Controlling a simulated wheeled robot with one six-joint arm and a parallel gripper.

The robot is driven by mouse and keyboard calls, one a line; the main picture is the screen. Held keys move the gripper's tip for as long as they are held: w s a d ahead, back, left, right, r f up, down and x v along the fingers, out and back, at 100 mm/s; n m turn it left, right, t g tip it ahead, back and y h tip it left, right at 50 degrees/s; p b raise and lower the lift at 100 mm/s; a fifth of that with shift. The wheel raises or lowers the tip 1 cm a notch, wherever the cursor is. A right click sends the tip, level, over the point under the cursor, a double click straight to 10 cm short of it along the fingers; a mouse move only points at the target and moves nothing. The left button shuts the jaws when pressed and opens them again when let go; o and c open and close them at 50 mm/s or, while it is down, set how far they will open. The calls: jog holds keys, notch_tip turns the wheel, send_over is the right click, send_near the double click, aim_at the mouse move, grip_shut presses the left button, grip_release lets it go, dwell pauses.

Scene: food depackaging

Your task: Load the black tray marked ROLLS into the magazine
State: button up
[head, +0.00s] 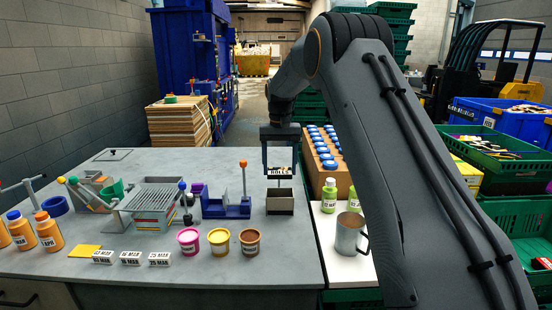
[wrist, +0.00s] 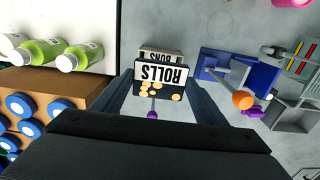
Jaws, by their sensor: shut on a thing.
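My gripper (head: 280,165) is shut on the black tray marked ROLLS (wrist: 160,75), which has a white label and orange round pieces printed or lying below the lettering. The tray also shows in the head view (head: 279,171), held in the air between the fingers. Directly below it stands an open-topped box (head: 280,209) with a pale front and dark inside, apart from the tray. In the wrist view a label reading BUNS (wrist: 160,56) shows just beyond the ROLLS label. I cannot tell for sure which fixture is the magazine.
Left of the box stands a blue fixture (head: 226,212) with an upright plate and an orange-knobbed lever. Pink, yellow and brown tubs stand in front. Right are green bottles (head: 329,196), a metal mug (head: 350,236) and a crate of blue-capped bottles.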

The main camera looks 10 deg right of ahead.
jog(key=shift+w+d, duration=0.1)
jog(key=shift+w, duration=0.4)
jog(key=shift+d+f+b, duration=0.1)
jog(key=shift+f+b, duration=0.2)
jog(key=shift+f, duration=0.3)
jog(key=shift+f+b, duration=1.05)
jog(key=shift+f, duration=1.6)
jog(key=shift+s, duration=0.2)
jog(key=shift+f, duration=0.2)
jog(key=o, duration=1.2)
jog(key=shift+o, duration=0.2)
